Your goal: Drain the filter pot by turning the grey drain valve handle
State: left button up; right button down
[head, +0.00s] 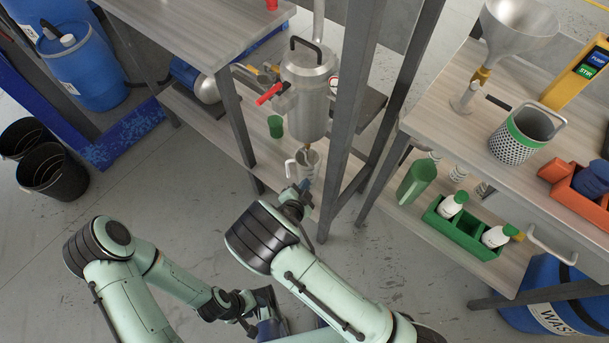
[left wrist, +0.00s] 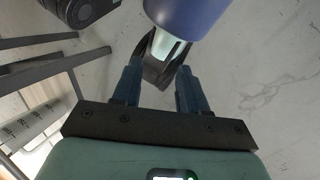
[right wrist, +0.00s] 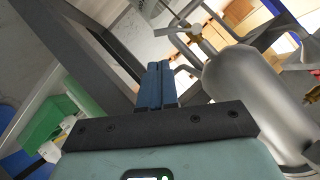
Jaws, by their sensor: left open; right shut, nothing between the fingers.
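The filter pot (head: 308,92) is a steel cylinder with a black lid handle, standing upright beside the table's leg. A red-handled valve (head: 268,94) sticks out on its left. A clear jug (head: 304,162) shows below the pot. I cannot pick out the grey drain valve handle for certain. My right gripper (head: 303,189) is just below the jug in the picture; contact cannot be told. Its fingers (right wrist: 155,85) are together and empty, with a grey metal cylinder (right wrist: 250,90) to their right. My left gripper (head: 270,318) is low in the head view; its fingers (left wrist: 158,88) are apart and empty.
Dark steel posts (head: 352,110) stand close right of the pot. The right bench (head: 455,120) holds a funnel (head: 518,32) and a perforated basket (head: 524,132). A green bottle caddy (head: 462,232) is on its lower shelf. Blue drums and black bins (head: 55,170) are left. The floor between is clear.

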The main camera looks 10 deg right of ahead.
pick_arm(q)
jog(key=shift+w+f+b, duration=0.4)
jog(key=shift+f+b, duration=0.45)
jog(key=shift+b, duration=0.1)
pick_arm(e)
jog(key=x, duration=0.9)
pick_arm(q)
jog(key=shift+d, duration=0.15)
pick_arm(e)
jog(key=shift+s+a, duration=0.1)
